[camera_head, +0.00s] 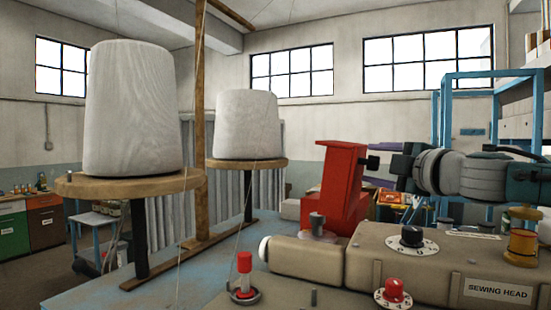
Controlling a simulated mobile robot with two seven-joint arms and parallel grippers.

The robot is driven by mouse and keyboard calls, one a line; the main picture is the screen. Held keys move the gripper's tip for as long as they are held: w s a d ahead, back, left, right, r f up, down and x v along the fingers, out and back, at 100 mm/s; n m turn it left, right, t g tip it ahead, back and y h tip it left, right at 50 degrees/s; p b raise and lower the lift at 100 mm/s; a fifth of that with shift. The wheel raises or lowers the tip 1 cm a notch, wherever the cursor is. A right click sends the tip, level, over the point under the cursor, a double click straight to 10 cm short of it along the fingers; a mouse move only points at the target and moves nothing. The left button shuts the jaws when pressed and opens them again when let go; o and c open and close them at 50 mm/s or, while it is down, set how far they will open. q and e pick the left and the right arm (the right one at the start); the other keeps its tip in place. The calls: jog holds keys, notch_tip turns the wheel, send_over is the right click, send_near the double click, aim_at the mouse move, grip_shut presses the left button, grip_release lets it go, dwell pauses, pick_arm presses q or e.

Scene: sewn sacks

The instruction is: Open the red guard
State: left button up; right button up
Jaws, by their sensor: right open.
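The red guard (340,188) stands upright at the left end of the beige sewing head (440,262), with a broader red foot low down. My right gripper (383,158) comes in from the right, level with the guard's upper part. It is open, with its dark fingertips close to the guard's right side; I cannot tell whether they touch it. What lies behind the guard is hidden. My left gripper is not in view.
Two large white thread cones (144,110) (246,125) stand on round wooden discs at the left, beside a wooden post (199,100). A red-topped post (244,270), a black dial (412,237) and a red dial (394,290) are in front. Thin threads cross the left side.

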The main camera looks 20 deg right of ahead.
jog(key=shift+c, duration=0.2)
grip_shut()
dwell(0.4)
dwell(0.9)
